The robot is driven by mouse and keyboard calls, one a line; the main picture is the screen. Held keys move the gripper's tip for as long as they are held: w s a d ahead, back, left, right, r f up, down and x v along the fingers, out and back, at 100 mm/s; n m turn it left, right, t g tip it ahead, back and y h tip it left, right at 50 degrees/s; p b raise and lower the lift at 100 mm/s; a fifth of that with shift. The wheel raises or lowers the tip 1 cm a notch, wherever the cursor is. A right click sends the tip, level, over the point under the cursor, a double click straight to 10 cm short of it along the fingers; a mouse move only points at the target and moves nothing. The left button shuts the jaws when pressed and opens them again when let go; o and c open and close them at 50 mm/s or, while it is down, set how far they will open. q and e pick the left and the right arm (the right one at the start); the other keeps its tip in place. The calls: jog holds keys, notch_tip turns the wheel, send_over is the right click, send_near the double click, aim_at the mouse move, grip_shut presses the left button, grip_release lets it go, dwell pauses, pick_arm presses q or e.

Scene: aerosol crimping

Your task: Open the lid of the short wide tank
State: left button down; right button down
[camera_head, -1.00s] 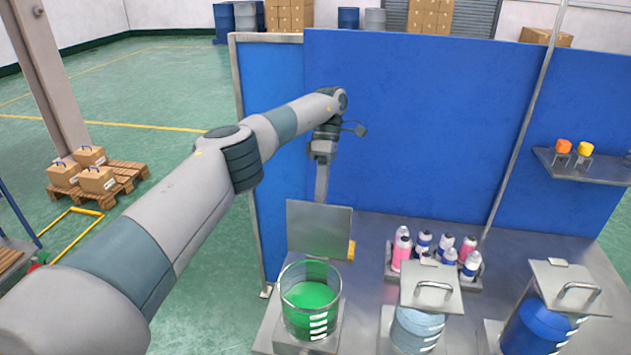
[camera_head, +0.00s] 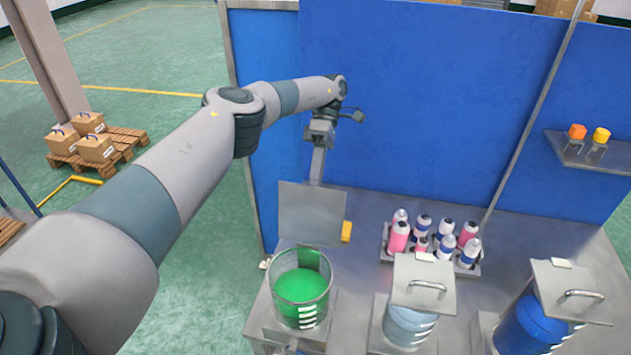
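A clear round tank with green liquid (camera_head: 301,292) stands at the front left of the metal bench. Its square metal lid (camera_head: 311,214) is open and stands upright at the tank's back edge. My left gripper (camera_head: 317,165) points down just behind the lid's top edge. Its fingertips are partly hidden by the lid, so I cannot tell whether they are open or touch it. A tank with light blue liquid (camera_head: 408,326) has its lid (camera_head: 424,283) down. A tank with dark blue liquid (camera_head: 531,327) also has its lid (camera_head: 571,291) down. My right gripper is out of view.
A rack with several pink and white bottles (camera_head: 398,237) stands behind the middle tank. A blue partition (camera_head: 430,100) closes off the bench's back. A shelf (camera_head: 590,160) with orange and yellow caps is at right. A yellow block (camera_head: 346,231) sits beside the open lid.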

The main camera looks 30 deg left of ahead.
pick_arm(q)
jog(key=c, duration=1.8)
grip_release()
jog(key=shift+w+f, duration=0.1)
jog(key=shift+f, duration=0.45)
jog(key=shift+c, duration=0.2)
jog(key=shift+w+a+r, duration=0.1)
jog(key=shift+w+r, duration=0.05)
jog(key=shift+w, duration=0.1)
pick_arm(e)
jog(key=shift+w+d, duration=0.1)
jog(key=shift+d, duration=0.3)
pick_arm(q)
jog(key=shift+w, duration=0.1)
